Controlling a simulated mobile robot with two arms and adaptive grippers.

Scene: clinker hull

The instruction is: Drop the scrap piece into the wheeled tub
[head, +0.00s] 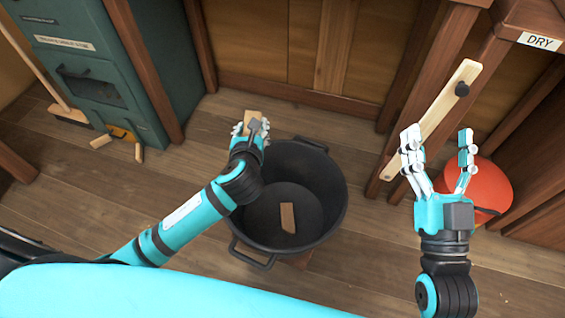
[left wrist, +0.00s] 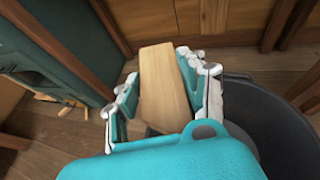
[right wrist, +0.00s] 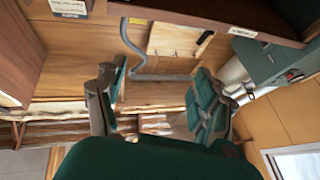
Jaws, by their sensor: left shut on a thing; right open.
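My left gripper (head: 249,131) is shut on the scrap piece (head: 254,116), a pale flat wooden block. The left wrist view shows the scrap piece (left wrist: 165,88) between both fingers. In the head view this gripper overlaps the upper left rim of the black wheeled tub (head: 324,190); its height above the rim is hard to tell. The tub (left wrist: 258,112) also shows at the right of the left wrist view. Another wooden piece (head: 288,217) lies on the tub's bottom. The tub's wheels are hidden. My right gripper (head: 436,150) is open and empty, right of the tub.
A pale wooden bar with a black knob (head: 435,118) leans behind my right gripper, near a red round object (head: 481,188). A green cabinet (head: 90,65) stands upper left, with a broom (head: 67,110) and wood scraps (head: 139,152) by it. Floor left of the tub is clear.

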